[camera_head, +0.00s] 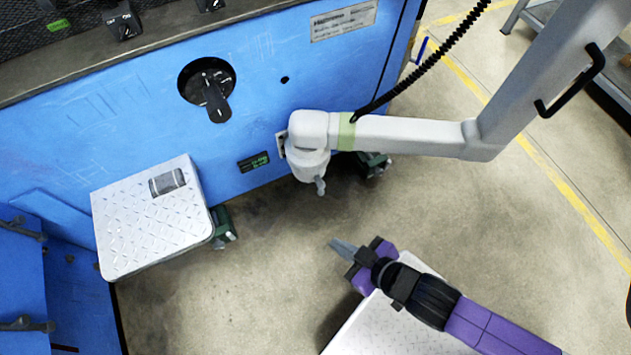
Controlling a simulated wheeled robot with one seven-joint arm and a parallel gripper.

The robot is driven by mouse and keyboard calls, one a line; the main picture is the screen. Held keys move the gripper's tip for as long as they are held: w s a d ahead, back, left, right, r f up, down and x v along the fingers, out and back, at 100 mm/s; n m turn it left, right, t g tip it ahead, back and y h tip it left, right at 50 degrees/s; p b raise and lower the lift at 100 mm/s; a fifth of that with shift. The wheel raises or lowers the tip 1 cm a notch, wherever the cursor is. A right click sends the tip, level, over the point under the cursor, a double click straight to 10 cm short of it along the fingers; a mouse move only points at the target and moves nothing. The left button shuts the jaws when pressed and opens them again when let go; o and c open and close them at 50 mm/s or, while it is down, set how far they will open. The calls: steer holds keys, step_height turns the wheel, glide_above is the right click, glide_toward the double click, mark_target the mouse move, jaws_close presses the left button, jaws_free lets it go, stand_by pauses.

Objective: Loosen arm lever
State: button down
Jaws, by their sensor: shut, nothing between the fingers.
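A pale grey jointed arm (405,135) with a light green band is mounted on the front of the blue machine (130,110). A small grey lever (320,186) points down from the underside of its joint housing (309,150). My gripper (338,245) is at the end of my purple arm, below and slightly right of the lever in the picture. Its fingers are shut and hold nothing. It is apart from the lever and the grey arm. Whether the lever is tight or loose cannot be told.
A black rotary handle (214,100) sits on the machine front. A metal step plate (152,222) juts out at left. A black coiled cable (425,65) hangs above the grey arm. Bare concrete floor (235,290) lies between the machine and my gripper.

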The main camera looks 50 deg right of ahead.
mark_target(320, 186)
steer(key=w+d+f+g+h+b, duration=0.1)
steer(key=w+f+b, duration=0.15)
steer(key=f, duration=0.35)
steer(key=w+d+f+m+g+h+b, duration=0.1)
steer(key=w+f+g, duration=0.1)
steer(key=w+f, duration=0.3)
steer(key=w+d+f+g+h+b, duration=0.1)
steer(key=w+f+b, duration=0.1)
steer(key=f, duration=0.5)
steer(key=w+d+f+m+g+h+b, duration=0.2)
steer(key=w+d+f+g+h+b, duration=0.1)
steer(key=w, duration=0.6)
steer(key=shift+w+d+f+m+b, duration=0.15)
steer(key=shift+w+f+m+b, duration=0.15)
steer(key=shift+f+b, duration=0.3)
steer(key=shift+f, duration=0.1)
steer(key=w+d+f+b, duration=0.2)
steer(key=d+f+b, duration=0.2)
steer(key=d+f, duration=0.4)
steer(key=shift+d, duration=0.65)
